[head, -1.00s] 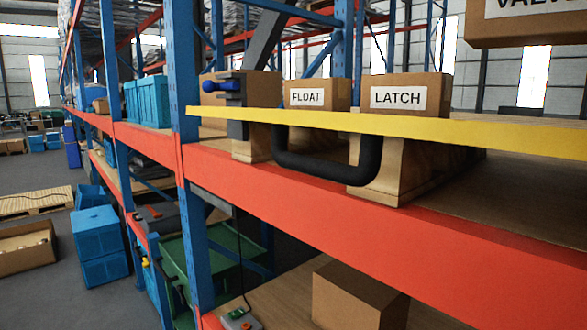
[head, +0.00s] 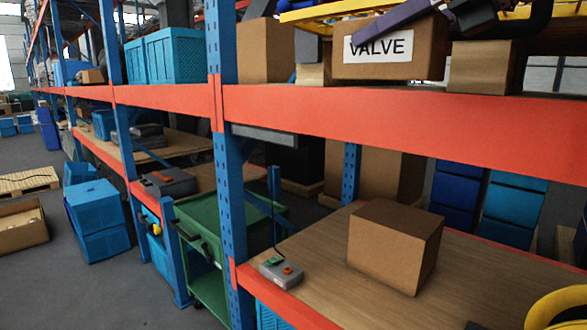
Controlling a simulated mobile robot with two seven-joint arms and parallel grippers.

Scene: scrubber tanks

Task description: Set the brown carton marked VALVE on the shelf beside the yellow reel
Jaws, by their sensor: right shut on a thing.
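The brown carton marked VALVE (head: 432,58) is at the top of the head view, just above the upper red beam, its label facing me. My right gripper (head: 398,22) is at its upper front edge, shut on it; a purple part lies across the carton's top and the rest is cut off by the frame. I cannot tell whether the carton's underside touches anything. A yellow ring, likely the yellow reel (head: 548,304), shows partly in the lower right corner, at the lower wooden shelf (head: 330,262). My left gripper is not in view.
An unmarked brown box (head: 385,250) stands on the lower shelf, left of the reel. A grey control box with a red button (head: 281,272) sits near the blue upright (head: 229,190). Bare wood lies between box and reel. The red beam (head: 400,112) spans above.

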